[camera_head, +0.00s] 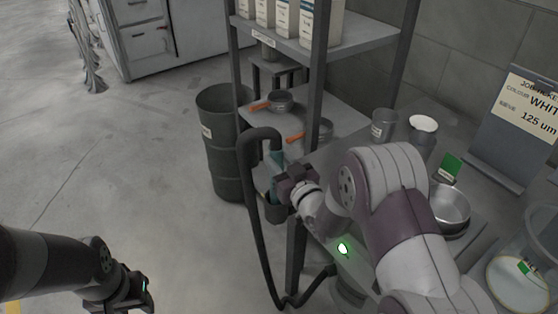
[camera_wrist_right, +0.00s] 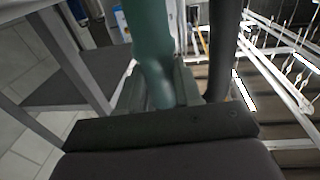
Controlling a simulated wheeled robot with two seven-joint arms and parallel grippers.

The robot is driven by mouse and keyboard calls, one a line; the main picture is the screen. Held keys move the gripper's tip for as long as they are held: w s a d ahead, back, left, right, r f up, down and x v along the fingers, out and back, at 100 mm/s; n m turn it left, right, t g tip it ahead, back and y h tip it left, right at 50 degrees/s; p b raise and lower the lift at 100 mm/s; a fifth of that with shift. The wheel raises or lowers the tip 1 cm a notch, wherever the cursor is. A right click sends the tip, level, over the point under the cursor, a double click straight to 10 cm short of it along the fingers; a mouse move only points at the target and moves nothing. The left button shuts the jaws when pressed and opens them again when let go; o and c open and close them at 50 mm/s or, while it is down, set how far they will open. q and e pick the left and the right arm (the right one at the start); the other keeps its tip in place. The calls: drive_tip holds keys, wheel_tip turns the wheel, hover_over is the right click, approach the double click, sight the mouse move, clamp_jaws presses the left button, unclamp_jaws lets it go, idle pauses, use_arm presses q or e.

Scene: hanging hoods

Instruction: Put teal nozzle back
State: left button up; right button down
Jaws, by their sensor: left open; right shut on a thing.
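The teal nozzle (camera_head: 277,162) is upright at the near side of the shelf rack, with a black hose (camera_head: 247,180) curving up over its top. My right gripper (camera_head: 285,183) is shut on it and hides its middle. In the right wrist view the teal nozzle (camera_wrist_right: 152,45) stands between the fingers of my right gripper (camera_wrist_right: 160,95). A dark cup-shaped holder (camera_head: 277,208) is directly below the gripper; whether the nozzle's lower end is inside it I cannot tell. My left gripper (camera_head: 128,297) is open and empty at the lower left, far from the nozzle.
The shelf rack (camera_head: 318,85) carries pans (camera_head: 281,100) and boxes. A dark bin (camera_head: 219,140) stands left of it. On the bench at right are cups (camera_head: 384,124), a metal bowl (camera_head: 450,205) and a sign (camera_head: 520,115). The floor at left is clear.

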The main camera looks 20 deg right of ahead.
drive_tip(key=shift+f+b, duration=0.7)
drive_tip(key=shift+f, duration=0.2)
drive_tip(key=c, duration=0.7)
unclamp_jaws()
drive_tip(key=shift+r, duration=0.1)
drive_tip(key=p+v, duration=0.1)
drive_tip(key=v, duration=1.1)
drive_tip(key=shift+s, duration=0.4)
